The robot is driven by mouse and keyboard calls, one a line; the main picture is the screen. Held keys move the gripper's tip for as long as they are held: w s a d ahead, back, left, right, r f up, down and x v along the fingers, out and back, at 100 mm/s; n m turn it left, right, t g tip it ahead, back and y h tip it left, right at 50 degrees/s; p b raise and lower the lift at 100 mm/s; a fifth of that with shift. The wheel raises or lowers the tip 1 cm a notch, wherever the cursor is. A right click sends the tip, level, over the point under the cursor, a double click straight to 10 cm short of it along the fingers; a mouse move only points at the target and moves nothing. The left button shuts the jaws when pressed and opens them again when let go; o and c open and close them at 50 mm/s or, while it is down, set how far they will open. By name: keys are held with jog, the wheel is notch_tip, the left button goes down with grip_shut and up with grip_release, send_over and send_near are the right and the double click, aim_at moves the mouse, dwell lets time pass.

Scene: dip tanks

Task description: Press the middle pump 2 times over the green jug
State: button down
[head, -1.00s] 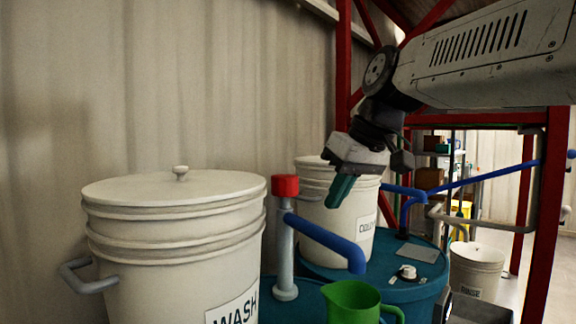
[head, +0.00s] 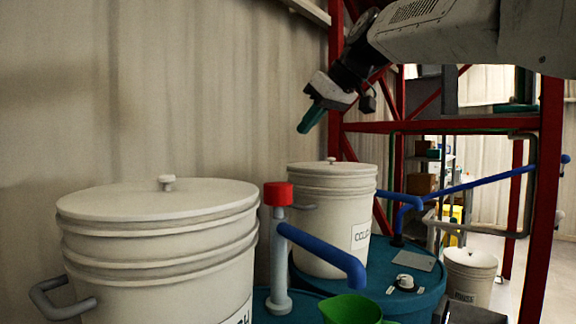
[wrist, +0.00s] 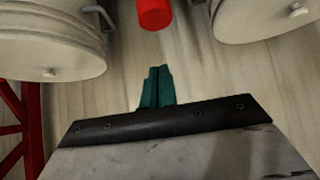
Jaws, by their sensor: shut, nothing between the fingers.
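A pump with a red cap (head: 278,194), a grey post and a blue spout (head: 325,252) stands between two white buckets in the head view. The spout slants down to the right, and its end is above the green jug (head: 350,309), which is cut off by the bottom edge. The red cap also shows at the top of the wrist view (wrist: 155,14). My gripper (head: 303,128) is shut and empty, with its teal fingers pointing down and left. It is higher than the red cap, apart from it, and a little to its right in the head picture.
A large white lidded bucket (head: 158,225) stands left of the pump, and a smaller one (head: 333,215) stands behind it to the right. A teal drum top (head: 425,275) holds a small white cap (head: 404,282). Red frame posts (head: 541,200) stand at right.

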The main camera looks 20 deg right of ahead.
send_over(287, 185)
jog(key=w, duration=0.1)
jog(key=f, duration=0.7)
jog(key=shift+a+f, duration=0.3)
jog(key=shift+a, duration=0.05)
notch_tip(287, 185, down, 2)
jog(key=shift+d+f, duration=0.1)
jog(key=shift+f, duration=0.65)
jog(key=shift+f, duration=1.9)
notch_tip(287, 185, up, 5)
jog(key=shift+f, duration=0.1)
jog(key=v, duration=1)
